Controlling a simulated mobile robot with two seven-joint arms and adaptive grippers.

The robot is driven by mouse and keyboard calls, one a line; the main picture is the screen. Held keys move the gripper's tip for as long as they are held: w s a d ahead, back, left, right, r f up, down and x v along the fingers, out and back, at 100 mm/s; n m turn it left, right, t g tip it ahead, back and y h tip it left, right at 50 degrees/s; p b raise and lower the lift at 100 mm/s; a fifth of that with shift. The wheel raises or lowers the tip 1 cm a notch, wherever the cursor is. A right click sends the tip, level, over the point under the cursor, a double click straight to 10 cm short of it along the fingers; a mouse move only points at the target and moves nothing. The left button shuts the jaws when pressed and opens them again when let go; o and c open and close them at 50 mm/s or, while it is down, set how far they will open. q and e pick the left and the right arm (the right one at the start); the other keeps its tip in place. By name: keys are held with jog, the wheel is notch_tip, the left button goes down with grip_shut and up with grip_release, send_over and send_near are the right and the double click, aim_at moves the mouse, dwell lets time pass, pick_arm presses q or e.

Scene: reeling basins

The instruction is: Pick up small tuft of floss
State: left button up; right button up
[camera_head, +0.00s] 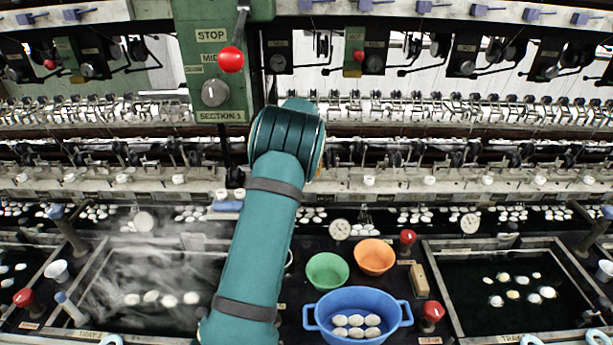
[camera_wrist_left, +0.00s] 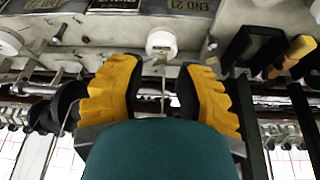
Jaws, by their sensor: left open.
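I cannot pick out a tuft of floss for certain in either view. In the left wrist view my left gripper (camera_wrist_left: 158,88) shows two yellow, ridged fingertips with black backs, spread apart with a gap between them. A round white knob (camera_wrist_left: 162,44) on the machine rail (camera_wrist_left: 112,30) shows beyond the gap, with a thin pale line below it. The teal arm in the head view rises from the bottom centre to the reeling machine. Its gripper is hidden behind the arm there. My right gripper is in neither view.
A blue basin (camera_head: 314,314) with white cocoons, a green bowl (camera_head: 327,270) and an orange bowl (camera_head: 374,256) stand right of the arm. A steaming left basin (camera_head: 92,288) and a dark right basin (camera_head: 437,280) hold cocoons. A black and yellow part (camera_wrist_left: 292,55) is right of the fingers.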

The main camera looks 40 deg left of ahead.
pick_arm(q)
jog(key=shift+x, duration=0.95)
jog(key=shift+c, duration=0.4)
jog(key=shift+c, duration=1.3)
jog(key=shift+c, duration=0.5)
